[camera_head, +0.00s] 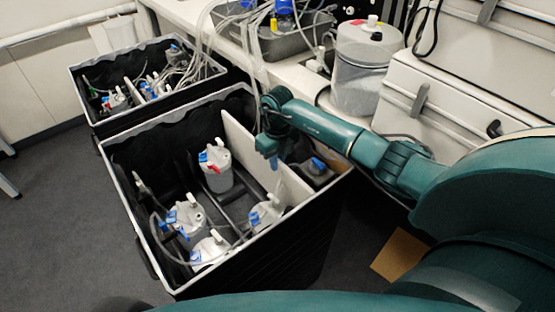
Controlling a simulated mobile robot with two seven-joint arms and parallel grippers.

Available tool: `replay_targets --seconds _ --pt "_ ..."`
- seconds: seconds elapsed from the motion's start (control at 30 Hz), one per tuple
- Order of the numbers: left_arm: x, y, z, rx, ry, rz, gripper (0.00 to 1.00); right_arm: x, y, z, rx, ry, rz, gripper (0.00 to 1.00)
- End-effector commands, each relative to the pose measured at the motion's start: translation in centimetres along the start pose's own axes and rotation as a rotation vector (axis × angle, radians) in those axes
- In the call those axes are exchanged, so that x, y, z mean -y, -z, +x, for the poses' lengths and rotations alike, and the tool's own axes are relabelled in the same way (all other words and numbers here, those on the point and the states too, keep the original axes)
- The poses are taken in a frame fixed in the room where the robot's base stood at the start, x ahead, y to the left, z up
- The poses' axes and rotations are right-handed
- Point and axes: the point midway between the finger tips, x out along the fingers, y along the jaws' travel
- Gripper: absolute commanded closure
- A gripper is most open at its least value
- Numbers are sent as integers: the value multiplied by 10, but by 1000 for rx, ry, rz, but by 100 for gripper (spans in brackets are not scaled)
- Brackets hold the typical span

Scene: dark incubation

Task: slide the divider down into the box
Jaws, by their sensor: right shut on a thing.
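The black box (330,187) with a pale rim stands open at the centre of the head view. The divider (238,145), a thin off-white panel, stands on edge inside it, running lengthwise near the box's right side. My right gripper (271,158) reaches in from the right and is shut on the divider's upper edge, near its middle. The gripper hides part of the panel there. The divider's lower edge is hard to make out in the dark interior, so I cannot tell whether it touches the floor. My left gripper is not in view.
Several bottles with blue and white caps, including one bottle (216,172), and tubing stand left of the divider. A dark container (318,170) sits to its right. A second black box (217,82) stands behind. A bench with a clear vessel (360,75) borders the back right.

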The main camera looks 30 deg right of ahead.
Motion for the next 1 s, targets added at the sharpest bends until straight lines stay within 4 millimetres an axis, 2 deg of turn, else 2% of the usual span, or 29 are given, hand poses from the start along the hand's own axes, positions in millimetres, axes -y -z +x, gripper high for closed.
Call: replay_targets --seconds 0.27,1.0 --pt "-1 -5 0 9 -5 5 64 0 -1 1 3 0 0 100" --pt "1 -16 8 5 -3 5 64 0 -1 19 3 0 0 100"
